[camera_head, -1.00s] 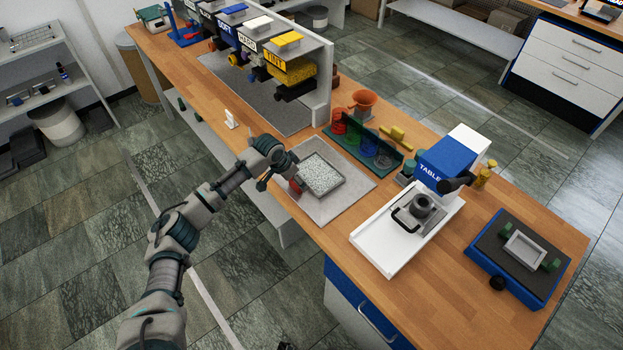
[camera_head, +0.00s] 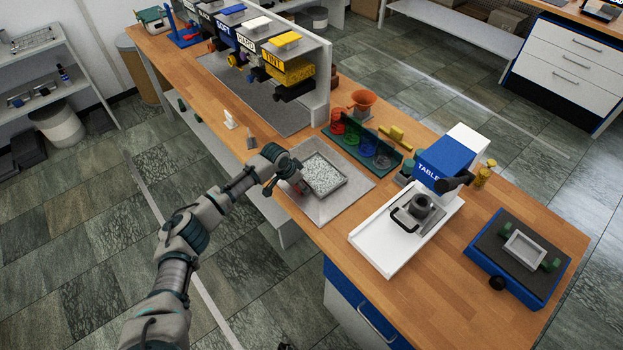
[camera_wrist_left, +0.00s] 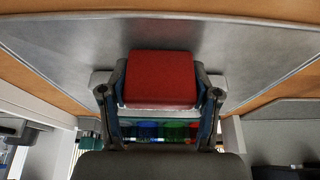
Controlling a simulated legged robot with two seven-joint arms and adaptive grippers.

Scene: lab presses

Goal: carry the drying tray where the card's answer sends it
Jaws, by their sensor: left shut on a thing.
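The drying tray (camera_head: 325,175) is a shallow grey tray filled with pale speckled granules. It is over the grey mat (camera_head: 325,212) near the bench's front edge; I cannot tell whether it is touching the mat. My left gripper (camera_head: 297,184) is at the tray's left side. In the left wrist view my left gripper (camera_wrist_left: 160,88) is shut on the tray's red handle (camera_wrist_left: 160,78), with a finger on each side. In the head view the gripper mostly hides this handle. A small white card (camera_head: 230,119) stands on the bench to the left. My right gripper is not in view.
Behind the tray is a green rack (camera_head: 362,147) with coloured rings. A white-based press (camera_head: 385,248) labelled TABLE is to the right, then a blue-edged platform (camera_head: 490,265) with a small frame. Labelled presses (camera_head: 285,65) line the back left. Bare wood lies between.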

